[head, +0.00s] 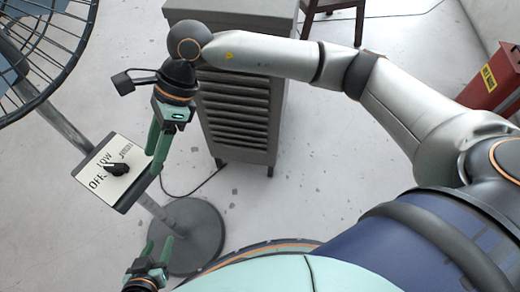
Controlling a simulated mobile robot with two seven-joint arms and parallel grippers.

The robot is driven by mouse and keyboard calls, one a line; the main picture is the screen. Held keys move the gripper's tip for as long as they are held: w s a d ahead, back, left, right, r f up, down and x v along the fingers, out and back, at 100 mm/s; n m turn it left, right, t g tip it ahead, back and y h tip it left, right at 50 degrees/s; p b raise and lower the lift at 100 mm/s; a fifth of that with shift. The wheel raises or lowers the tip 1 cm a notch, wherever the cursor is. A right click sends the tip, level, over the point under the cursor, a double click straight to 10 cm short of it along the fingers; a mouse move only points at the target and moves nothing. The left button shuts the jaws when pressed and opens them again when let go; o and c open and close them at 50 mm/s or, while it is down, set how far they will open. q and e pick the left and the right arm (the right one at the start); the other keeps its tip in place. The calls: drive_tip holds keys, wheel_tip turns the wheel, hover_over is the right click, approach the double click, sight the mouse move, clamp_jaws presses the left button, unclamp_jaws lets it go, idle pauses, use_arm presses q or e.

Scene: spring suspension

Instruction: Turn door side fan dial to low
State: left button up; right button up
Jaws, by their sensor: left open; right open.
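The fan dial (117,169) is a black knob on a white panel (120,184) lettered OFF, LOW and a third, hard-to-read word. The narrow end of the knob seems to point up-left, close to LOW; its exact setting is too small to be sure of. The panel sits on the pole of a standing fan (40,50). My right gripper (153,160) is open and empty, its green fingers pointing down at the panel's right edge, apart from the knob. My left gripper (158,243) is open and empty at the bottom, below the panel.
The fan's round base (196,235) stands on the pale floor. A grey louvred cabinet (236,115) stands behind my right arm, with a cable on the floor beside it. A red box (490,80) is at the right edge, and chair legs (335,12) show at the top.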

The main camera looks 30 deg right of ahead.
drive_tip(key=s+a+r+m+g+y+p, duration=0.1)
drive_tip(key=s+a+r+m+g+y, duration=0.1)
drive_tip(key=s+a+r+m+y, duration=0.25)
wheel_tip(320, 180, up, 7)
drive_tip(key=w+a+m+t+y+p, duration=0.25)
drive_tip(key=m+t+y, duration=0.25)
drive_tip(key=m+y, duration=0.5)
drive_tip(key=w+d+f+m+t+h+p, duration=0.1)
drive_tip(key=w+d+f+m+t+h, duration=0.45)
drive_tip(key=m, duration=0.75)
drive_tip(key=w+d+f+m+t+h+p, duration=0.1)
drive_tip(key=w+d+f+m+t+h, duration=0.1)
drive_tip(key=d+f+m+t+h, duration=0.75)
drive_tip(key=s+d+f+m+g+h+p, duration=0.1)
drive_tip(key=s+d+f+m+g+h, duration=0.3)
drive_tip(key=s+d+f+m, duration=0.6)
wheel_tip(320, 180, down, 4)
drive_tip(key=s+m+g, duration=0.1)
drive_tip(key=s+m, duration=0.1)
drive_tip(key=m, duration=0.1)
drive_tip(key=shift+d, duration=0.35)
